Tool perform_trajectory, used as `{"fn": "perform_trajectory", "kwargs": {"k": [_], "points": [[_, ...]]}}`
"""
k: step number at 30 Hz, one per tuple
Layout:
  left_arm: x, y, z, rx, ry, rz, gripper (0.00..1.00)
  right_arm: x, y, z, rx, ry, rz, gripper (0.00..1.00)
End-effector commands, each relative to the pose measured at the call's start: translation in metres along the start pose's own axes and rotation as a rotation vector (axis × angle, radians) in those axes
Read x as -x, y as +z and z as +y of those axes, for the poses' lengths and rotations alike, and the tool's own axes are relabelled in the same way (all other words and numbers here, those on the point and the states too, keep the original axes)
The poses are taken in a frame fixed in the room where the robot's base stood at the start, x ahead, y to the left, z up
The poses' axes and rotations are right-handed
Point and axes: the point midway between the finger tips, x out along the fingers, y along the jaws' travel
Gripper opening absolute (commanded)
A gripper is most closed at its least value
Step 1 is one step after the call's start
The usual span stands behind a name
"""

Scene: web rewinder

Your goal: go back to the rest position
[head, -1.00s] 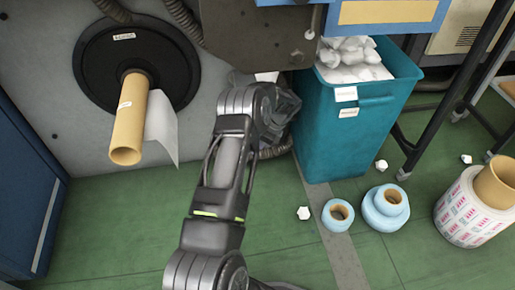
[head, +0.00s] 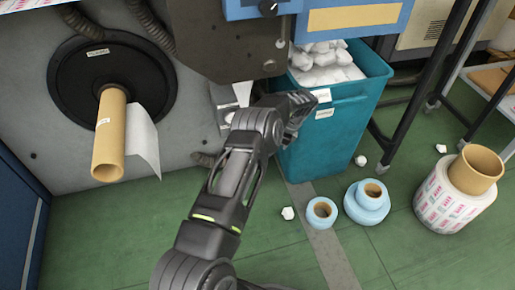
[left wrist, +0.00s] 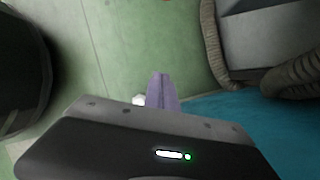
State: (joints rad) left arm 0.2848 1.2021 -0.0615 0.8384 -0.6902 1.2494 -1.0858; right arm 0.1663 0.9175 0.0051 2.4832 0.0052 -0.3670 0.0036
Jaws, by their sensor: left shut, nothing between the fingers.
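My left arm comes up from the bottom middle of the head view, and its left gripper (head: 298,106) is in front of the left side of the teal bin (head: 330,145). In the left wrist view the two fingers (left wrist: 160,82) are together and hold nothing. The teal bin's wall (left wrist: 235,120) is close by on the right there. I cannot tell whether the gripper touches the bin. My right gripper is not in view.
A cardboard core (head: 109,140) with a loose white sheet sticks out from the black disc at left. Blue rolls (head: 368,205), a printed roll (head: 455,195) and white scraps (head: 288,213) lie on the green floor. Black frame legs (head: 430,90) stand right of the bin.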

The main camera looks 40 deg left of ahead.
Motion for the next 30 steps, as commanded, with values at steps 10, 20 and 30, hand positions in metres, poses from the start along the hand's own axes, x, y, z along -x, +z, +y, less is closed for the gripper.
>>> {"fn": "perform_trajectory", "kwargs": {"k": [10,20,30], "points": [[0.004,-0.009,-0.002,0.0,0.001,0.0,0.0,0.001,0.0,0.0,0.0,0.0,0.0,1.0],[0.004,-0.009,-0.002,0.0,0.0,0.0,0.0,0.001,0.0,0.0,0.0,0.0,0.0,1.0],[-0.018,-0.059,0.024,0.042,0.002,0.116,0.0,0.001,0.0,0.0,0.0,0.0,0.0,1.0]]}}
